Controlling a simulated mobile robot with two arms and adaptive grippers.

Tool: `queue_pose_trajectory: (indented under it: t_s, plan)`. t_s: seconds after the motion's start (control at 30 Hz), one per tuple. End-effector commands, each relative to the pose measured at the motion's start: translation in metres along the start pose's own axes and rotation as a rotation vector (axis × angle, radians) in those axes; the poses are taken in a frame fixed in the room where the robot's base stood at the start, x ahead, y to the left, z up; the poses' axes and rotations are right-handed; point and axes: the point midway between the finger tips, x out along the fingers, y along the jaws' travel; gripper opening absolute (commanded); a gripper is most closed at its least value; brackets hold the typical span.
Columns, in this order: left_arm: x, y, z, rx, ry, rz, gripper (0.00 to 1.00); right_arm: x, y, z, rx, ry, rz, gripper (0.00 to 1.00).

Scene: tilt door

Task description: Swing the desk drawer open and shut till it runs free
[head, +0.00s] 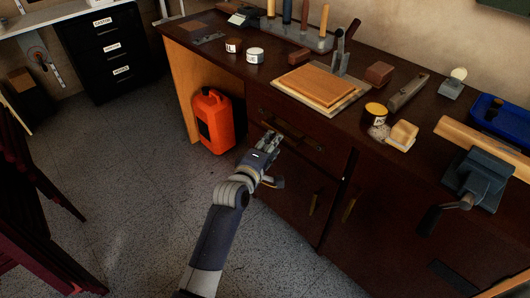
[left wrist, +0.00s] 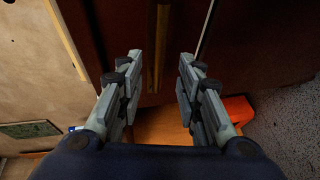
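The desk drawer (head: 315,152) is a dark reddish-brown front under the desk top, left of centre, with a brass bar handle (head: 292,131). It looks flush with the desk, though my gripper hides part of it. My left gripper (head: 268,145) is at the drawer front, by the left part of the handle. In the left wrist view its two fingers (left wrist: 160,72) are apart, and the handle (left wrist: 161,42) shows upright between and beyond them. I cannot tell whether they touch it. My right gripper is not in view.
Cupboard doors lie below the drawer. An orange canister (head: 215,122) stands under the desk's left end.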

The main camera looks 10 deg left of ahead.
Motion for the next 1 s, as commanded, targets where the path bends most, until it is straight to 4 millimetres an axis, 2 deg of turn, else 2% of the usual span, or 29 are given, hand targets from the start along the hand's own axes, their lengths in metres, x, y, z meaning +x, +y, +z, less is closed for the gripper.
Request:
queue_pose_trajectory:
  t_s: [0.13,0.33,0.9,1.0]
  plan:
    - [-0.023,0.0,0.0,0.001,0.001,0.0,0.33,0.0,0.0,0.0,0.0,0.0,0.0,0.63]
    - [-0.041,0.0,0.0,0.001,0.001,-0.001,0.33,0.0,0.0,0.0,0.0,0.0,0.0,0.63]
    - [-0.045,0.0,0.0,0.001,0.001,0.0,0.33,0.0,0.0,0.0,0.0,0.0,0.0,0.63]
    - [-0.046,-0.009,0.001,0.022,-0.003,-0.02,0.33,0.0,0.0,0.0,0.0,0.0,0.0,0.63]
